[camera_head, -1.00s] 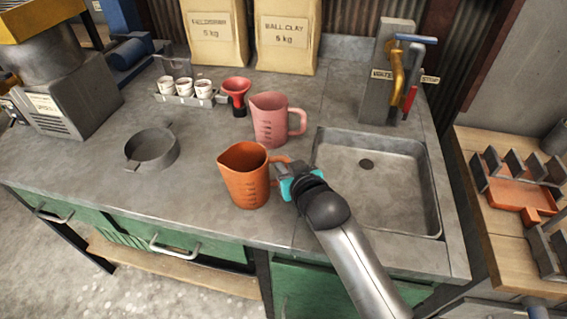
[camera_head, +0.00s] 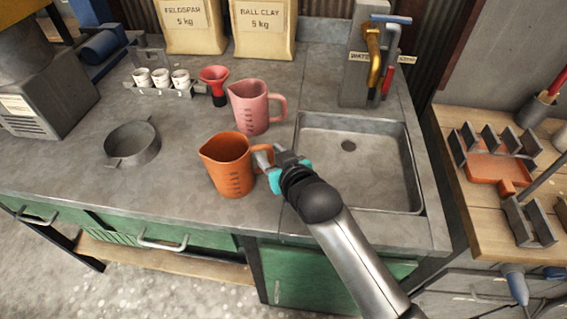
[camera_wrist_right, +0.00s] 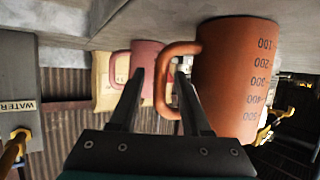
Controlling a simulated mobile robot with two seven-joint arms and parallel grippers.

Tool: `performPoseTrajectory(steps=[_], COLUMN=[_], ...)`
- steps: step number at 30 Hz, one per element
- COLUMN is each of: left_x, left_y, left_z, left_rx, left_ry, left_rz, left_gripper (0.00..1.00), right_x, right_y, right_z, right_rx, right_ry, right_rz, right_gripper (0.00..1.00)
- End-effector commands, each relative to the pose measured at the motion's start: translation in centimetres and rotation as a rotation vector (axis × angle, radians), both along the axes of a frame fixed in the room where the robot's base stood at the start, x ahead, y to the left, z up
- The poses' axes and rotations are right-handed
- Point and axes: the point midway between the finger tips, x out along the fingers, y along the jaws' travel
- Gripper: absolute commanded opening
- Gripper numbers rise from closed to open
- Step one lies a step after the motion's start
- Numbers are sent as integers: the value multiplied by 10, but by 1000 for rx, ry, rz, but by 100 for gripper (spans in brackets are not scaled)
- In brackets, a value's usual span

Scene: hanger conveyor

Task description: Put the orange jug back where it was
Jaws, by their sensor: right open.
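The orange jug (camera_head: 229,166) stands upright on the grey counter, left of the sink, with its handle to the right. My right gripper (camera_head: 270,160) is at the handle with its jaws open. In the right wrist view the orange jug (camera_wrist_right: 236,80) is on the right, and its handle reaches in toward the open right gripper (camera_wrist_right: 165,90). One finger overlaps the handle in that view; I cannot tell whether they touch. My left gripper is not in view.
A pink jug (camera_head: 249,107) stands just behind the orange one. The sink (camera_head: 410,165) is to the right, with taps (camera_head: 374,60) behind it. A red funnel (camera_head: 214,76), small cups and a round sieve (camera_head: 132,147) are left. The counter's front left is clear.

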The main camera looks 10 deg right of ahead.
Motion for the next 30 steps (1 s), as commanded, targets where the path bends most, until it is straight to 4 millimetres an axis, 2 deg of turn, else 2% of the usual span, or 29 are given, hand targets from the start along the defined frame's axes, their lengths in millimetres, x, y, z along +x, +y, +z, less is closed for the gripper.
performPoseTrajectory(steps=[1,9,15,21,30], left_x=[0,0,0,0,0], left_y=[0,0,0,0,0], left_z=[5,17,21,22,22], left_rx=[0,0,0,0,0], left_ry=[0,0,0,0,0], left_rz=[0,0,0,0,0], left_gripper=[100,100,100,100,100], right_x=[-10,-55,-76,-83,-83], right_y=[-3,-15,-21,-23,-23], right_z=[5,24,33,36,36], right_rx=[-1,-1,0,0,0], right_ry=[2,3,1,0,0], right_rz=[0,0,0,0,0], right_gripper=[48,48,48,48,48])
